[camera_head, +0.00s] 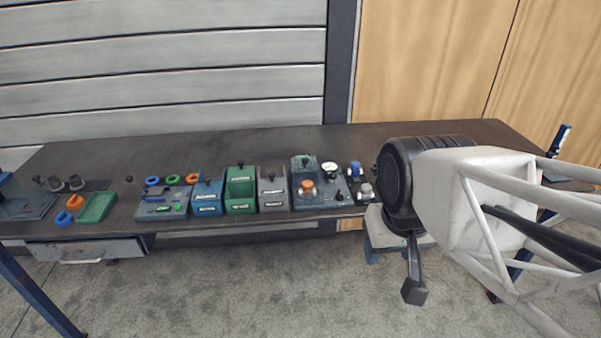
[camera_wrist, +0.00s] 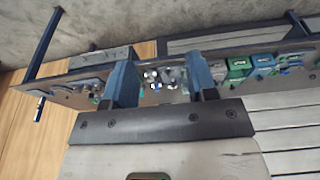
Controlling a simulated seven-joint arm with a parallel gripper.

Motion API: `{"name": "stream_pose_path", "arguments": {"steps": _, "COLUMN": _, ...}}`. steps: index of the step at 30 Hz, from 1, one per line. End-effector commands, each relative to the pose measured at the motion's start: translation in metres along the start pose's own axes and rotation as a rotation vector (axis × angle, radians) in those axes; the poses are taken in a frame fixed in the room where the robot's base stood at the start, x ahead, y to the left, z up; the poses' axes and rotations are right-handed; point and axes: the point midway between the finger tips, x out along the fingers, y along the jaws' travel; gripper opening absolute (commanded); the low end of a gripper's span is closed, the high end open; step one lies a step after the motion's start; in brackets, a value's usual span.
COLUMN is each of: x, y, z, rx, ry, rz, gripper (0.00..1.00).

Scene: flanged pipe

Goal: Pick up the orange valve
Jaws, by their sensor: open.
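Several orange pieces show in the head view, and I cannot tell for sure which is the valve. An orange knob-like piece (camera_head: 307,185) sits on a dark grey fixture (camera_head: 325,199) near the bench's middle.
The dark bench (camera_head: 440,131) has free room along its back. Blue (camera_head: 208,195), green (camera_head: 241,190) and grey (camera_head: 271,192) bins stand side by side left of the fixture. A gauge (camera_head: 329,168) and small blue and grey fittings are close by. A drawer (camera_head: 87,250) hangs under the left side.

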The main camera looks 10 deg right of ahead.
Motion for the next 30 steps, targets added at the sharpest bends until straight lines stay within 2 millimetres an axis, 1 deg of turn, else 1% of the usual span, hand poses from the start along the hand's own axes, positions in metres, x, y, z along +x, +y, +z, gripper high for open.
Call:
{"name": "stream_pose_path", "arguments": {"steps": 22, "x": 0.0, "y": 0.0, "z": -0.001, "rx": -0.003, "ry": -0.001, "rz": 0.0, "gripper": 0.52}}
{"name": "stream_pose_path", "arguments": {"steps": 26, "x": 0.0, "y": -0.001, "z": -0.008, "rx": -0.024, "ry": -0.004, "rz": 0.0, "gripper": 0.52}}
{"name": "stream_pose_path", "arguments": {"steps": 30, "x": 0.001, "y": -0.002, "z": -0.024, "rx": -0.077, "ry": -0.014, "rz": -0.002, "gripper": 0.52}}
